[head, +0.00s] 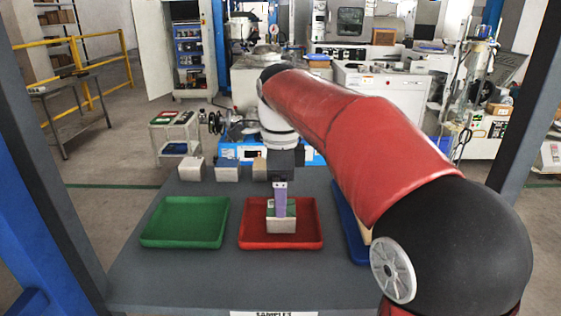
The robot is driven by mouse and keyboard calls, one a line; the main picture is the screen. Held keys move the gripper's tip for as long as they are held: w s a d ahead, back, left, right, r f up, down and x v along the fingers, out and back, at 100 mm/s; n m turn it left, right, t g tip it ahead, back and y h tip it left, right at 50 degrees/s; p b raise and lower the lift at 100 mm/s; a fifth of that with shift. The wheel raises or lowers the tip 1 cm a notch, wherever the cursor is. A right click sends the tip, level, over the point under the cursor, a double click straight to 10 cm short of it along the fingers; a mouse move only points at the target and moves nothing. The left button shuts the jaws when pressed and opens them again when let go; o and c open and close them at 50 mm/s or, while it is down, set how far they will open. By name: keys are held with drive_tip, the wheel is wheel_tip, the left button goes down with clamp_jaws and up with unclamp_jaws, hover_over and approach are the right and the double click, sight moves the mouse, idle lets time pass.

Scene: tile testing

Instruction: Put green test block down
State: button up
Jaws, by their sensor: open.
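The green test block (281,225) has a green top and pale grey sides. It stands upright in the red tray (312,238), near its middle. My gripper (280,211) points down over the block from behind, with its purple-grey finger in front of part of the green top. The jaws are open around or just above the block; the far finger is hidden, so I cannot tell whether they touch it. The block appears to rest on the tray floor.
An empty green tray (186,222) lies to the left. A blue tray (349,224) at right is partly hidden by my red arm, with a beige thing (366,234) in it. Pale blocks (192,168) stand along the table's back. A "SAMPLES" label (273,314) marks the front.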

wheel_tip(320, 180, up, 8)
drive_tip(key=shift+r, duration=0.2)
idle(0.3)
